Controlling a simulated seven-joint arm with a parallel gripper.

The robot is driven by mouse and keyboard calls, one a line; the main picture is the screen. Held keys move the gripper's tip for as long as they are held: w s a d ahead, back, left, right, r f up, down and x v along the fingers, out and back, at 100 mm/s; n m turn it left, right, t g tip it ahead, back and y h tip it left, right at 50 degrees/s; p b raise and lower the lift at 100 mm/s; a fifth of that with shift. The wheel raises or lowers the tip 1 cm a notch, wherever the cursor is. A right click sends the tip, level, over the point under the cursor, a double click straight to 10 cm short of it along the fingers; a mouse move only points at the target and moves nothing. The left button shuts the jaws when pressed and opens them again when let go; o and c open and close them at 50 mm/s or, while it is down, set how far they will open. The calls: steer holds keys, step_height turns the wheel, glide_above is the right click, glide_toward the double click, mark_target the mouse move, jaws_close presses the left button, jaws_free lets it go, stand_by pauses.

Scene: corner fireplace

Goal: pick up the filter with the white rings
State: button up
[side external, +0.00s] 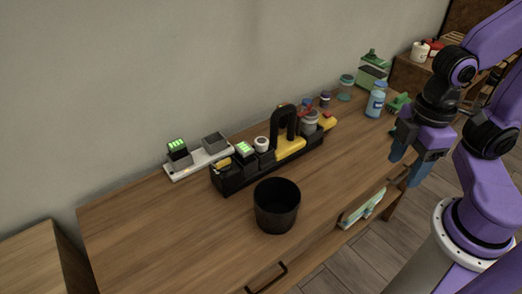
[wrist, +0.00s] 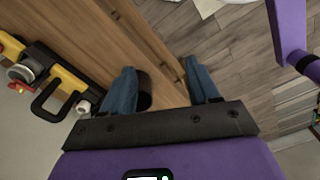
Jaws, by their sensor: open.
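A grey, jar-like cylinder (side external: 310,122) with pale bands stands at the right end of a black-and-yellow holder (side external: 232,183). It may be the filter with the white rings, but it is too small to be sure. A smaller white-topped cylinder (side external: 262,144) stands left of the black arch handle. In the wrist view, a round grey-and-white piece (wrist: 21,73) shows at the left beside yellow and black parts. My gripper (side external: 408,166) has blue fingers and is open and empty, above the table's front right side, well apart from the holder. Its fingers also show spread in the wrist view (wrist: 158,68).
A black bin (side external: 277,212) stands in front of the holder. A white strip (side external: 213,161) with small devices lies behind left. A blue bottle (side external: 376,101), jars (side external: 345,90) and green items (side external: 373,72) stand at the right. The wooden table's (side external: 140,225) left part is clear.

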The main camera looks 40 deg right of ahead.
steer(key=shift+o, duration=0.6)
steer(key=n, duration=0.7)
glide_above(262, 140)
step_height(262, 140, down, 18)
steer(key=c, duration=1.1)
